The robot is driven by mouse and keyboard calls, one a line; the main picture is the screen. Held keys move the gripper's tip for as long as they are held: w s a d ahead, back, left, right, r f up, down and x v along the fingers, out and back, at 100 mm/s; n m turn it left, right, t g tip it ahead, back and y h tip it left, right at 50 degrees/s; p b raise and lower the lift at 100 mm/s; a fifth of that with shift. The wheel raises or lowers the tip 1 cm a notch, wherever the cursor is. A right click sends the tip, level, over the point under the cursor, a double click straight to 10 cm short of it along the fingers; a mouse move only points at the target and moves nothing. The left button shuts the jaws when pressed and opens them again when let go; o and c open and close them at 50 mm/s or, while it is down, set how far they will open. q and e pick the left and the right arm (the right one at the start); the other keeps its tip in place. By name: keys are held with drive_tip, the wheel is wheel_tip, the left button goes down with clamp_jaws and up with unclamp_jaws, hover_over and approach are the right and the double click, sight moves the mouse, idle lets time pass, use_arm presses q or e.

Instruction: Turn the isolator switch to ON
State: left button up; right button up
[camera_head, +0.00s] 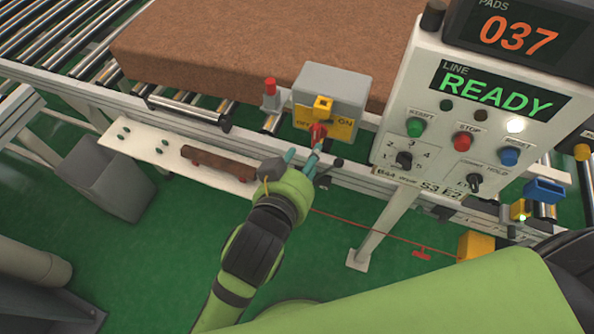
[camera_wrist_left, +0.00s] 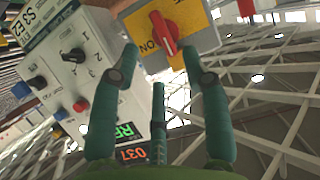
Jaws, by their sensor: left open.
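The isolator switch is a grey box (camera_head: 333,85) with a yellow front plate and a red handle (camera_head: 318,131). OFF is printed left of the handle and ON right of it. In the left wrist view the red handle (camera_wrist_left: 163,32) stands on the yellow plate (camera_wrist_left: 196,22), with ON readable beside it. Which label the handle points at is unclear. My left gripper (camera_head: 307,158) is just below and in front of the switch. In its wrist view the teal fingers (camera_wrist_left: 159,60) are spread and empty, with the handle beyond and between the tips. My right gripper is not in view.
A control panel (camera_head: 395,125) with buttons, knobs and a READY display stands close right of the switch. A brown mattress (camera_head: 240,50) lies on the rollers behind. A red button post (camera_head: 270,90) is left of the box. A red cord (camera_head: 385,235) runs below.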

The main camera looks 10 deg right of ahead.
use_arm(q)
drive_tip(key=v, duration=0.5)
drive_tip(key=shift+f, duration=0.1)
idle(0.3)
drive_tip(key=a+f+g+y+b, duration=0.2)
drive_tip(key=a+f+b, duration=0.15)
drive_tip(key=f, duration=1.55)
drive_tip(key=a+f+g+y+b, duration=0.2)
drive_tip(key=a+f+b, duration=0.15)
drive_tip(key=f, duration=1.65)
drive_tip(key=s+a+f+n+g+y+b, duration=0.1)
drive_tip(key=s+a+f+n+g+b, duration=0.1)
drive_tip(key=s+a+f, duration=0.9)
drive_tip(key=s+a+f+n+g+y+b, duration=0.2)
drive_tip(key=s+a+f+g+b, duration=0.1)
drive_tip(key=s+a+f, duration=0.8)
drive_tip(key=s+f+g, duration=0.1)
drive_tip(key=s+f, duration=0.3)
drive_tip(key=f, duration=0.2)
drive_tip(key=shift+n, duration=0.3)
